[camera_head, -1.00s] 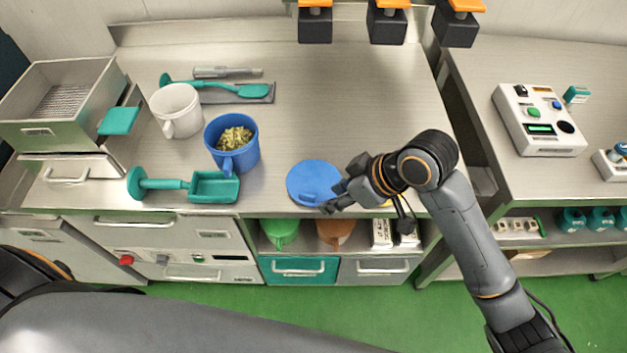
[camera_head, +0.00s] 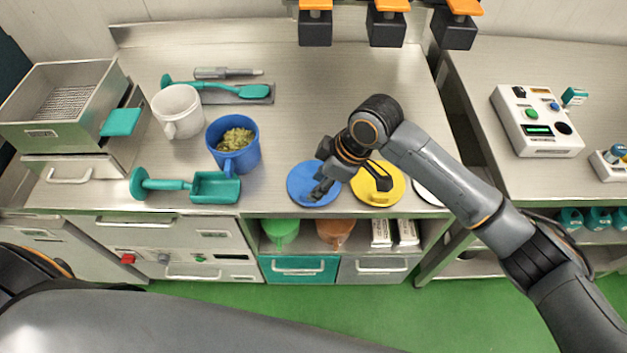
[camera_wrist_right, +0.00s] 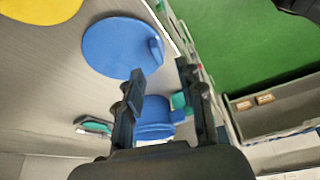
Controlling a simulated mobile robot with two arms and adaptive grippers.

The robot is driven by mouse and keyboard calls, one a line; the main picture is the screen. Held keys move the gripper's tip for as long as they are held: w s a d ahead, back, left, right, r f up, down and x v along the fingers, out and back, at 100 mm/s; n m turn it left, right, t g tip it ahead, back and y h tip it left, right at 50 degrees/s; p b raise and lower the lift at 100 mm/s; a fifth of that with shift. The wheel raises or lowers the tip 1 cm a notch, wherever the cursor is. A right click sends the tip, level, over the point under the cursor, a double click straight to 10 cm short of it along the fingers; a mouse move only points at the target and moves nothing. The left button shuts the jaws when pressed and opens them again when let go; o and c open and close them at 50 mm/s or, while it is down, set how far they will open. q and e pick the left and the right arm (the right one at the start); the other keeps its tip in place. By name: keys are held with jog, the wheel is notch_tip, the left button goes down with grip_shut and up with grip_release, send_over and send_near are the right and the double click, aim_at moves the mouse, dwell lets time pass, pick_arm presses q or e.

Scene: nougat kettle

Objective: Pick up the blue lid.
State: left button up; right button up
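The blue lid (camera_head: 300,187) lies flat on the steel worktop near its front edge. In the right wrist view the blue lid (camera_wrist_right: 108,48) shows with its raised handle at the right side, close to the fingertips. My right gripper (camera_head: 320,188) is over the lid's right part in the head view. In the right wrist view my right gripper (camera_wrist_right: 160,70) is open, with nothing between its fingers; I cannot tell whether they touch the lid. My left gripper is not in view.
A yellow lid (camera_head: 391,193) and a partly hidden white lid (camera_head: 432,196) lie to the right. A blue mug (camera_head: 246,158) with green-yellow contents, a white mug (camera_head: 178,115) and a teal scoop (camera_head: 214,190) stand left.

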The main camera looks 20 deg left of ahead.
jog(key=shift+p+x, duration=0.85)
jog(key=shift+x, duration=2.1)
jog(key=shift+w+a+r, duration=0.1)
jog(key=shift+w+a, duration=0.05)
jog(key=shift+w, duration=0.05)
grip_shut()
